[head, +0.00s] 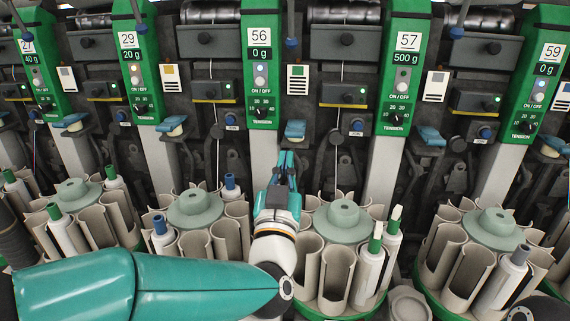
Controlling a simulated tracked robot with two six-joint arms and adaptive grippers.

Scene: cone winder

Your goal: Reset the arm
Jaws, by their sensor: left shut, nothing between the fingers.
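My left arm comes in from the left along the bottom of the head view, teal with a white and black wrist. My left gripper (284,165) points up and away toward the machine, with its dark fingers shut and nothing held. It is in front of the grey column below the panel marked 56 (260,60), between two round bobbin magazines. My right gripper is not visible; a dark rounded part shows at the bottom right corner.
Round magazines with open tubes stand along the front, such as the left-centre one (195,208), the right-centre one (343,222) and the right one (492,228). Some hold bobbins with blue or green tips. Green winder panels (405,60) with displays and knobs line the back.

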